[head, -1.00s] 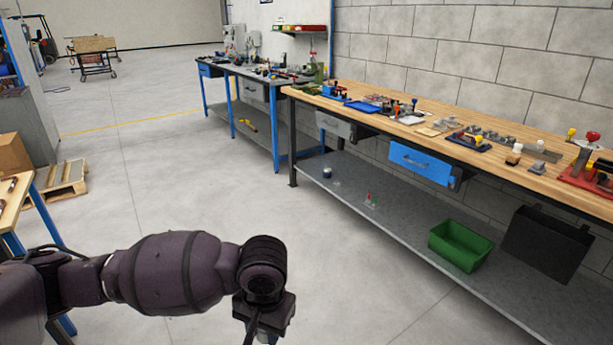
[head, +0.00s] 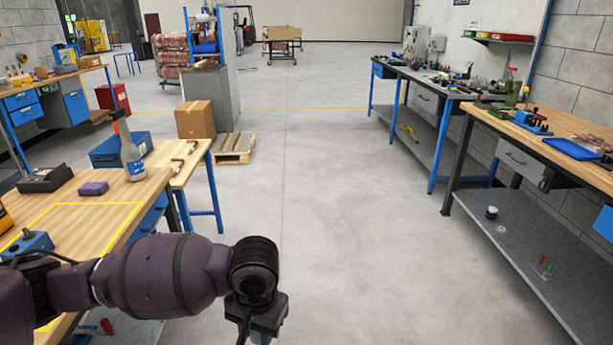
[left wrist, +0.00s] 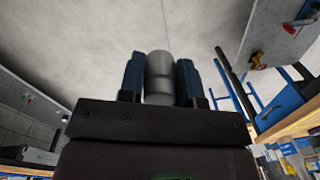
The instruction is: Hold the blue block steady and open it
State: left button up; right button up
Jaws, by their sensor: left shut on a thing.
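My left gripper (left wrist: 160,60) shows in the left wrist view with its two dark blue fingers shut on a grey cylinder (left wrist: 159,80). My right gripper is not in view.
The left wooden table (head: 75,222) bears a spray bottle (head: 132,160), a purple block (head: 93,188) and a black box (head: 45,179). A cardboard box (head: 195,120) stands behind, near a pallet (head: 235,147). Workbenches line the right wall. The floor between is clear.

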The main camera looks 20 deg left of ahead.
aim_at(32, 239)
jog(key=i+u, duration=0.2)
jog(key=u, duration=0.15)
jog(key=i+j+u, duration=0.1)
jog(key=i+u, duration=0.35)
jog(key=u, duration=0.2)
jog(key=i+j+u, duration=0.1)
jog(key=i+u, duration=0.65)
jog(key=u, duration=0.2)
